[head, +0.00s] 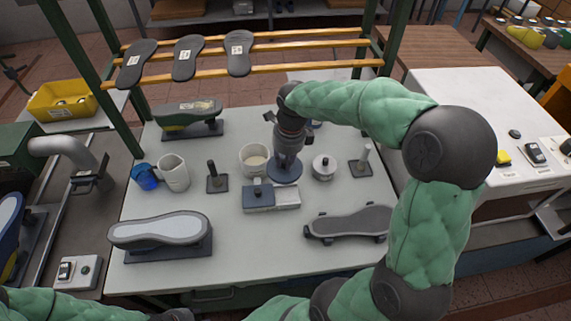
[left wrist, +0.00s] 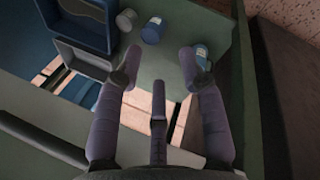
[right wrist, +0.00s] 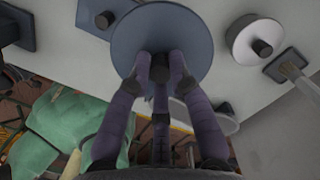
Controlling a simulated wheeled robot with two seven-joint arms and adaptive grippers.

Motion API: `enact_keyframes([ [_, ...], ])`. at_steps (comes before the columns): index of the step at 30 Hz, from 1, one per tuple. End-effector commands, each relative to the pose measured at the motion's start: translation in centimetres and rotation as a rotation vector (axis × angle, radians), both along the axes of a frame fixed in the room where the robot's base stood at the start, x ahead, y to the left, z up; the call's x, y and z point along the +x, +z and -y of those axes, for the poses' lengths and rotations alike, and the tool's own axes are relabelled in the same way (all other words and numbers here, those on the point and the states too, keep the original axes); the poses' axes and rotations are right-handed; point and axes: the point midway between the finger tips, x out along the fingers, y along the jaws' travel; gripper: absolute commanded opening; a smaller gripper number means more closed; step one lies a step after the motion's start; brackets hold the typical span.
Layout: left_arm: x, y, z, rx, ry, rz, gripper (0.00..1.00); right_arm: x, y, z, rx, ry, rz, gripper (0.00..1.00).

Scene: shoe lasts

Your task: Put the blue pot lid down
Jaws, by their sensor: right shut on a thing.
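The blue pot lid (head: 286,174) is a blue-grey disc near the middle of the white table. In the right wrist view the lid (right wrist: 185,35) shows its top face, with its dark knob between my fingers. My right gripper (head: 287,152) is above the lid and shut on its knob; the fingers also show in the right wrist view (right wrist: 160,72). The lid is low over or on the table; I cannot tell if it touches. My left gripper (left wrist: 162,65) has its fingers apart with nothing between them.
An open white pot (head: 246,168) stands left of the lid, a white lidded pot (head: 324,172) right. A blue-and-white box (head: 258,198) lies just in front. Peg stands (head: 217,184) (head: 361,170), mugs (head: 174,173) and shoe lasts (head: 160,229) surround them. The table's front middle is clear.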

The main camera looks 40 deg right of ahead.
Motion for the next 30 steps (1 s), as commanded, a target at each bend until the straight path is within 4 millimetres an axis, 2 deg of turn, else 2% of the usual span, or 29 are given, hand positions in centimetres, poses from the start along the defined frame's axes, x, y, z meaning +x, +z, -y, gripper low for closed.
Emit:
enact_keyframes([
  [1, 0.0, -0.7, 0.0, 0.000, 0.000, 0.000, 0.40, -0.1, -0.4, 0.2, 0.000, -0.022, 0.002, 0.00],
  [5, 0.0, -1.2, 0.0, 0.000, 0.000, 0.000, 0.40, -0.2, -0.5, 0.6, 0.001, -0.057, 0.002, 0.00],
  [8, 0.0, -1.5, 0.0, 0.000, 0.000, 0.000, 0.40, 0.5, -1.0, 1.2, 0.001, -0.066, 0.002, 0.00],
  [21, 0.0, -3.6, 0.0, 0.000, 0.000, 0.000, 0.40, 6.9, -5.3, 6.9, 0.003, -0.065, 0.000, 0.00],
  [27, 0.0, -4.7, 0.0, 0.000, 0.000, 0.000, 0.40, 8.7, -8.4, 8.5, 0.002, -0.064, 0.000, 0.00],
  [30, 0.0, -5.0, 0.0, 0.000, 0.000, 0.000, 0.40, 9.3, -9.1, 9.0, 0.002, -0.063, 0.002, 0.00],
])
